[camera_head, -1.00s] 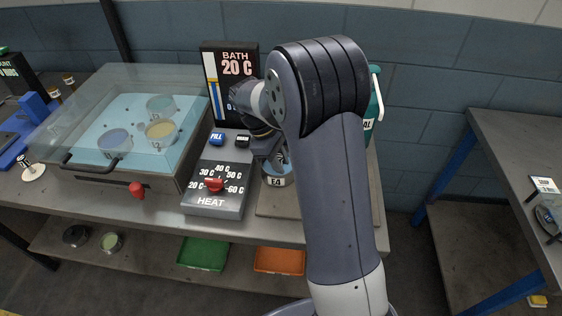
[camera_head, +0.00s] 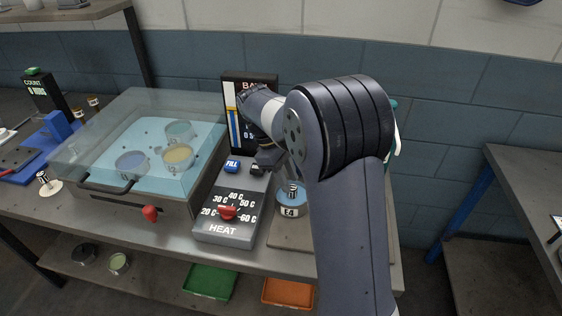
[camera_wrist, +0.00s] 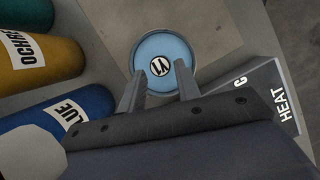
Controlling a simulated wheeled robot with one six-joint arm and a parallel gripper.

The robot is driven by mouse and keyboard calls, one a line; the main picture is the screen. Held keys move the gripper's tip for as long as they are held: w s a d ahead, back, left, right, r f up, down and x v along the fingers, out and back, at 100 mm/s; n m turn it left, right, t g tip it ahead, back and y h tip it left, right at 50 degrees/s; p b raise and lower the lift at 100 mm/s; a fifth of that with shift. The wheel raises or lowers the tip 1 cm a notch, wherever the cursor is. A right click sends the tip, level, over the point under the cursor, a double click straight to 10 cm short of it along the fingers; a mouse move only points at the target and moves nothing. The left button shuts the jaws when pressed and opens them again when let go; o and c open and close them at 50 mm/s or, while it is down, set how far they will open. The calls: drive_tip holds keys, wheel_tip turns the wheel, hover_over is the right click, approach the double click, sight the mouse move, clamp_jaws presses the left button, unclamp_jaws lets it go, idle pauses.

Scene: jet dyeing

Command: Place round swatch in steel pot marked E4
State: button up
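The steel pot marked E4 (camera_head: 290,210) stands on a flat board to the right of the heat panel. A striped upright handle (camera_head: 292,189) shows above its rim. From above, in the wrist view, the pot's round inside is light blue, with the handle's white cap (camera_wrist: 159,67) at its centre, marked with a dark W-like letter. The swatch disc cannot be told from the blue around it. My gripper (camera_wrist: 157,72) is open, its two fingers apart on either side of the cap in the picture. In the head view my arm partly hides the gripper. No contact with the handle shows.
A clear-lidded bath (camera_head: 150,150) with several pots stands left of the heat panel (camera_head: 227,215). Another round piece with a striped handle (camera_head: 46,184) stands at far left. Blue (camera_wrist: 70,108) and ochre (camera_wrist: 40,60) bottles lie to the left in the wrist view.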

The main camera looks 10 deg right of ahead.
sight(296, 189)
drive_tip(key=v, duration=0.6)
drive_tip(key=x, duration=1.2)
drive_tip(key=shift+f, duration=0.25)
wheel_tip(296, 189, up, 3)
drive_tip(key=shift+f, duration=0.1)
drive_tip(key=shift+a+r+h, duration=0.15)
drive_tip(key=shift+r+h, duration=0.1)
drive_tip(key=shift+h, duration=0.05)
